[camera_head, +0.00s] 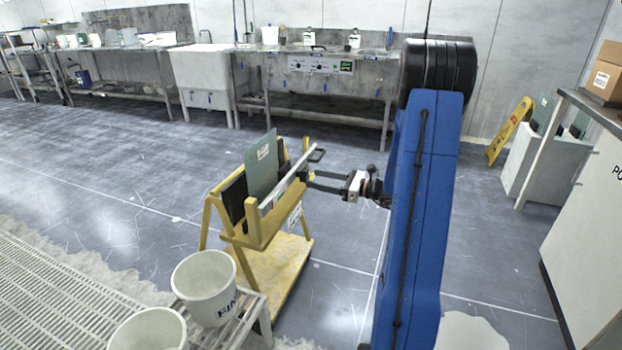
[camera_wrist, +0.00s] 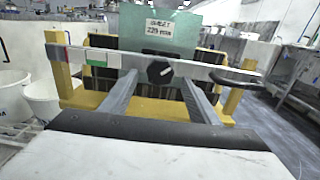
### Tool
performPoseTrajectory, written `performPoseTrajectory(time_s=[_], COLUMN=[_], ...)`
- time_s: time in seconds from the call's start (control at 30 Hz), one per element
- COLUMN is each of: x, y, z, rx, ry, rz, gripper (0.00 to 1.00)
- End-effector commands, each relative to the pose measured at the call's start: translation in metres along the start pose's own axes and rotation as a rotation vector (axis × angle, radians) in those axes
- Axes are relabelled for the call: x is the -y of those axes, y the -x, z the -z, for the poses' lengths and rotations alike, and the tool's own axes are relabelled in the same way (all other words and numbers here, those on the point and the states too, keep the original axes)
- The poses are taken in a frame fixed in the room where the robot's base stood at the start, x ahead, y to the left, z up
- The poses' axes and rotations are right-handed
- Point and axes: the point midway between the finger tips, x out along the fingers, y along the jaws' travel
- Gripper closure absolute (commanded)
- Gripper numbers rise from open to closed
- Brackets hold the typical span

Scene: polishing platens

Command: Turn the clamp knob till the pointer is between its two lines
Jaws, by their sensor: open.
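The clamp knob (camera_wrist: 160,72) is a black round knob with a pale pointer mark, on a light grey bar (camera_wrist: 205,73) across the front of a yellow stand (camera_head: 243,238). The two lines are too small to make out, so I cannot tell where the pointer sits against them. My gripper (camera_wrist: 158,82) is open, with one grey finger on each side of the knob in the wrist view. Contact with the knob does not show. In the head view my gripper (camera_head: 325,182) reaches the bar from the right, and the knob is hidden.
A green plate (camera_wrist: 155,30) labelled 220 mm stands behind the bar, with dark plates beside it. The bar has red and green patches (camera_wrist: 97,60) at left and a black handle (camera_wrist: 235,76) at right. White buckets (camera_head: 205,288) stand front left. Floor right of the stand is clear.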

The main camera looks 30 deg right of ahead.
Motion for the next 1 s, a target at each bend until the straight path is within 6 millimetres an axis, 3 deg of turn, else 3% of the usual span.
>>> performPoseTrajectory(time_s=[0.3, 0.63, 0.67, 0.83, 1.0], x=[0.000, 0.000, 0.000, 0.000, 0.000], y=[-0.030, -0.032, -0.032, -0.032, -0.032], z=[0.000, 0.000, 0.000, 0.000, 0.000], rx=[0.000, 0.000, 0.000, 0.000, 0.000], ry=[0.000, 0.000, 0.000, 0.000, -0.004], rz=[0.000, 0.000, 0.000, 0.000, 0.000], gripper=[0.44, 0.44, 0.47, 0.85, 0.85])
